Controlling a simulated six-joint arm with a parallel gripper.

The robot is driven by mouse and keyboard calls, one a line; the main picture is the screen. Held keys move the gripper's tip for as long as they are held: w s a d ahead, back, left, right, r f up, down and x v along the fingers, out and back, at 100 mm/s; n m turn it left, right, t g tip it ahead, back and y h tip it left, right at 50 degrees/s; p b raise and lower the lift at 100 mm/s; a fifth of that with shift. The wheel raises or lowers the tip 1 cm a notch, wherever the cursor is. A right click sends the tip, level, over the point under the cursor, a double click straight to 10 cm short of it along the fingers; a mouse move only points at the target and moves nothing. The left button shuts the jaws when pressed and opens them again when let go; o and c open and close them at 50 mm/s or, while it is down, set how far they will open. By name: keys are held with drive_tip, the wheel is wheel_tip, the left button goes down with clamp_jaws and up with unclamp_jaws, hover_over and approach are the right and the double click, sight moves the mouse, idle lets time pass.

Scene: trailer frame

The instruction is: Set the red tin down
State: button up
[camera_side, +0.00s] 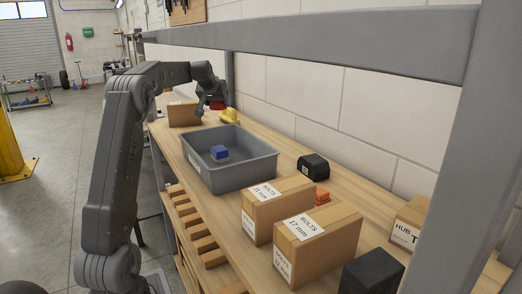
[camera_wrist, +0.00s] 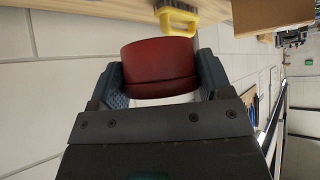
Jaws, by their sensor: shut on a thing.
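The red tin (camera_wrist: 160,65) is a short dark red cylinder, held between the two blue-grey fingers of my gripper (camera_wrist: 162,80) in the wrist view. In the side view my gripper (camera_side: 214,106) is at the far end of the wooden bench (camera_side: 345,182), beyond the grey bin, with a little of the red tin (camera_side: 217,105) showing under it. The tin is close to a yellow-handled brush (camera_side: 229,115), which also shows just beyond the tin in the wrist view (camera_wrist: 178,20). I cannot tell whether the tin touches the bench.
A grey bin (camera_side: 255,178) with a blue object (camera_side: 219,152) inside stands mid-bench. A cardboard box (camera_side: 184,114) is left of my gripper. Two bolt boxes (camera_side: 277,205), a black case (camera_side: 313,167) and an orange item (camera_side: 322,196) are nearer. A shelf beam (camera_side: 330,43) runs overhead.

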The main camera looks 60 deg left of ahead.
drive_tip(key=s+d+f+m, duration=0.1)
drive_tip(key=s+d+f, duration=0.1)
drive_tip(key=d, duration=0.6)
drive_tip(key=s+d+f, duration=0.1)
drive_tip(key=s+d, duration=0.1)
drive_tip(key=d, duration=0.7)
drive_tip(key=w+a+f+n+g+y, duration=0.1)
drive_tip(key=w+a+n+g, duration=0.2)
drive_tip(key=w+n, duration=0.35)
drive_tip(key=w+a+n+g+y, duration=0.1)
drive_tip(key=w+a+n+g, duration=0.15)
drive_tip(key=w, duration=0.75)
drive_tip(key=shift+g, duration=0.25)
drive_tip(key=f, duration=1)
drive_tip(key=shift+s+d+f, duration=0.1)
drive_tip(key=shift+s, duration=0.15)
drive_tip(key=shift+f, duration=0.1)
drive_tip(key=o, duration=1)
